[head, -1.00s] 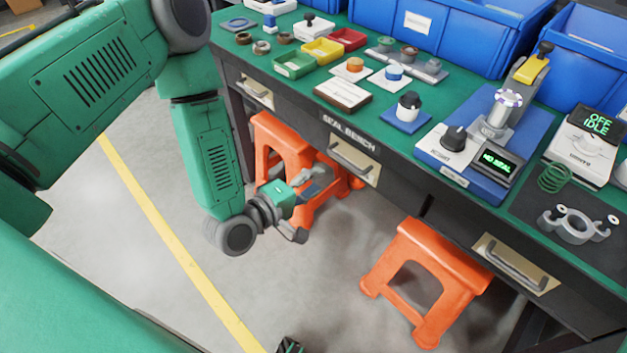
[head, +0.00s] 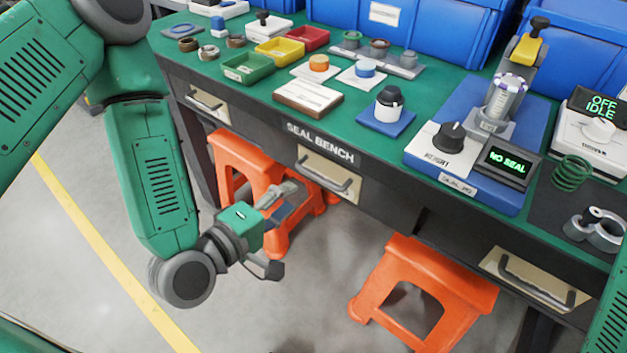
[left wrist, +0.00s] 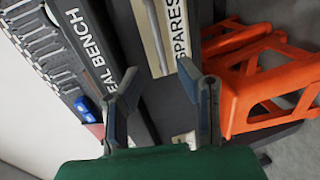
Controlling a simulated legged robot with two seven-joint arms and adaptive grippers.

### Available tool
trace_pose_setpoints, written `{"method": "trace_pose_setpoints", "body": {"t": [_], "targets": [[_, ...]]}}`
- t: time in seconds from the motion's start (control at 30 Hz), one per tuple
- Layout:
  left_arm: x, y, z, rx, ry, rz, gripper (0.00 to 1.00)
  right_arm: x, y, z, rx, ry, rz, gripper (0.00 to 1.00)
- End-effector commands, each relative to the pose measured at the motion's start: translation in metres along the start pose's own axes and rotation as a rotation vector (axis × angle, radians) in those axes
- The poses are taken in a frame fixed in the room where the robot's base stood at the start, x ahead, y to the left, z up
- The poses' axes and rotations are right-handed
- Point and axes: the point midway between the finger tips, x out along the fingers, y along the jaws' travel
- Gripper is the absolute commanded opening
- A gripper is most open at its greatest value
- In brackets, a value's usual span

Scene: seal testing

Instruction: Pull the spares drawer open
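The spares drawer (head: 340,168) has a beige front set in the black bench apron, below the "SEAL BENCH" label, and looks closed. Its dark bar handle (head: 322,182) runs across the front. In the left wrist view, the drawer front (left wrist: 176,12) reads "SPARES", with the handle (left wrist: 154,36) along it. My left gripper (head: 281,231) is open and empty, in front of and below the drawer, apart from the handle. In the left wrist view, its fingers (left wrist: 160,80) are spread, with the handle beyond the gap. My right gripper is out of view.
Orange stools stand under the bench, one (head: 255,180) behind my left gripper and one (head: 425,293) to its right. Other drawers sit at left (head: 207,103) and right (head: 535,279). The green benchtop (head: 400,165) carries trays and testing devices. Floor before the bench is open.

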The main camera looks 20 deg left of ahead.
Motion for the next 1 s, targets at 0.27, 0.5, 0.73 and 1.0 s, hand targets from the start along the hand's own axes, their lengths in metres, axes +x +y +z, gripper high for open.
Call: {"method": "trace_pose_setpoints", "body": {"t": [0.27, 0.5, 0.73, 1.0], "targets": [[0.058, -0.002, -0.009, -0.009, -0.001, 0.01, 0.31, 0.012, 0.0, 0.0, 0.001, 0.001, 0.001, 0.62], [0.089, -0.002, -0.008, -0.01, -0.001, 0.006, 0.31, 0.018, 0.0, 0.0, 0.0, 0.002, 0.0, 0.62], [0.097, 0.001, -0.003, -0.005, 0.0, 0.002, 0.31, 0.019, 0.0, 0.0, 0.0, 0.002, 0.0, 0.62], [0.095, -0.001, -0.008, -0.01, 0.0, 0.004, 0.0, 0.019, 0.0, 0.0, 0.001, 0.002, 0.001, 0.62]]}}
